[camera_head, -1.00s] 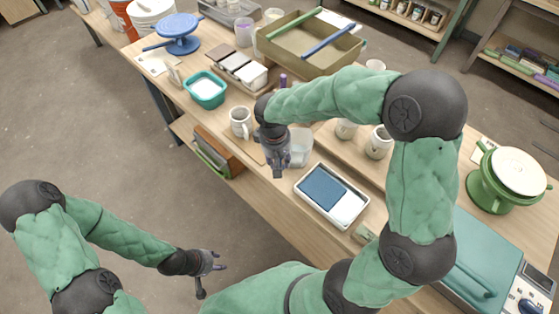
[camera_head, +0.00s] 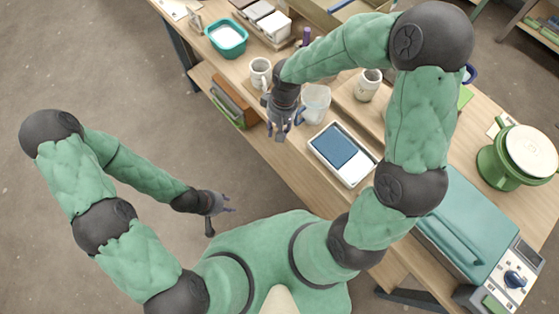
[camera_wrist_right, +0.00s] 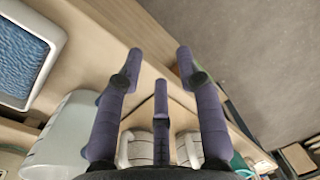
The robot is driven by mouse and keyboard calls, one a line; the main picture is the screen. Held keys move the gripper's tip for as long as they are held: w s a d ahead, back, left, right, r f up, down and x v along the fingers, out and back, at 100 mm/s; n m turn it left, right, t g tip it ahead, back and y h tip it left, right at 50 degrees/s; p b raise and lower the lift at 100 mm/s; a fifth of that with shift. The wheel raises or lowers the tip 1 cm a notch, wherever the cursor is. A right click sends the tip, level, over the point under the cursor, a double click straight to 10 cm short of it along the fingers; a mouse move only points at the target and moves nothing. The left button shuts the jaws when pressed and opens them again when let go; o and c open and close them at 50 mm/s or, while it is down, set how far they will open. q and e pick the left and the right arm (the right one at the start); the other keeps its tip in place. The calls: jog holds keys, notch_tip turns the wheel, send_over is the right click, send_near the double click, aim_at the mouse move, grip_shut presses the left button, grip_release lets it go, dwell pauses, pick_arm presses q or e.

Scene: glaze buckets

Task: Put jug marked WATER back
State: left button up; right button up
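A pale translucent jug (camera_head: 316,103) stands near the table's front edge, just right of my right gripper. No WATER marking is readable on it. In the right wrist view, a pale translucent vessel (camera_wrist_right: 62,130), which looks like this jug, stands left of the fingers. My right gripper (camera_head: 284,135) is over the front edge; its fingers are spread and empty in the right wrist view (camera_wrist_right: 160,62), and it seems apart from the jug. My left gripper (camera_head: 230,203) is low over the floor, away from the table, with fingers apart and nothing in them.
A white mug (camera_head: 260,73) stands left of the jug, and another mug (camera_head: 368,85) stands right. A white tray with a blue pad (camera_head: 361,172) is close to the jug's right. A teal tub (camera_head: 226,38) sits farther left. Open floor lies left of the table.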

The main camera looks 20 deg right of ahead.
jog(key=s+a+f+m+y, duration=0.1)
jog(key=s+a+f+m, duration=0.1)
jog(key=s+f, duration=0.4)
jog(key=s+a+f+m+y, duration=0.1)
jog(key=s+f, duration=0.5)
jog(key=f, duration=0.8)
jog(key=shift+s+a+f+m+t, duration=0.15)
jog(key=shift+s+a+m+t, duration=0.25)
jog(key=shift+a+m, duration=0.25)
jog(key=shift+d, duration=0.1)
